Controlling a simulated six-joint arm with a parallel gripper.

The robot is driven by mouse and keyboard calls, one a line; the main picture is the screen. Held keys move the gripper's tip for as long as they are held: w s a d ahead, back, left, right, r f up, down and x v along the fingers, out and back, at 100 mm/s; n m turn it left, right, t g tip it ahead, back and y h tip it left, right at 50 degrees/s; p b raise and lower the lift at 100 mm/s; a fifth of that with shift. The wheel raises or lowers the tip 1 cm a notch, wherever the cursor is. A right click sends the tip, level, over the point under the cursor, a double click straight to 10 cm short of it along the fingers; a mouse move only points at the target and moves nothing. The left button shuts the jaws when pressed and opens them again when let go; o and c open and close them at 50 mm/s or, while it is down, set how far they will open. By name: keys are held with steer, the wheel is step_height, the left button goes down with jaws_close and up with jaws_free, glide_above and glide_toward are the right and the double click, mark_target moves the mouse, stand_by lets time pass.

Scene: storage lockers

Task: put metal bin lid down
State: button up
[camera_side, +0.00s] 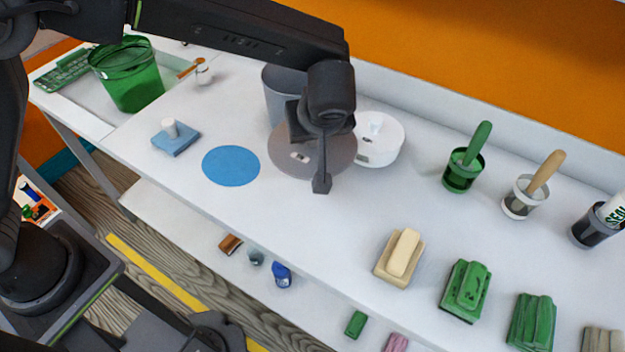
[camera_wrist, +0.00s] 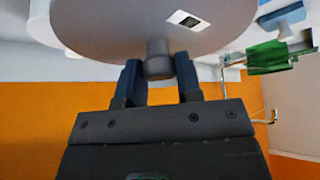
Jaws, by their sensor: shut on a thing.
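The metal bin lid (camera_side: 287,160) is a round grey disc with a small pale label. In the side view it lies flat beneath my gripper (camera_side: 308,125), in front of the grey bin (camera_side: 279,85). Whether it touches the table or hovers cannot be told. In the wrist view my gripper (camera_wrist: 158,72) has its two fingers on either side of the lid's knob (camera_wrist: 158,50), shut on it. The lid (camera_wrist: 105,25) fills the top of that view. My wrist hides part of the lid and bin in the side view.
A flat blue circle (camera_side: 231,165) lies left of the lid on the white table (camera_side: 330,225). A white round container (camera_side: 382,145) is close on the right. A blue block with a white knob (camera_side: 175,137) and a green bucket (camera_side: 130,75) are farther left. Brushes stand in cups (camera_side: 463,172) at right.

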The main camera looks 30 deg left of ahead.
step_height(320, 180, down, 10)
steer(key=shift+f, duration=0.25)
stand_by(0.4)
steer(key=o, duration=1)
steer(key=shift+f, duration=0.15)
steer(key=shift+c, duration=0.2)
steer(key=shift+r, duration=0.3)
steer(key=v, duration=1.2)
steer(key=shift+f, duration=0.1)
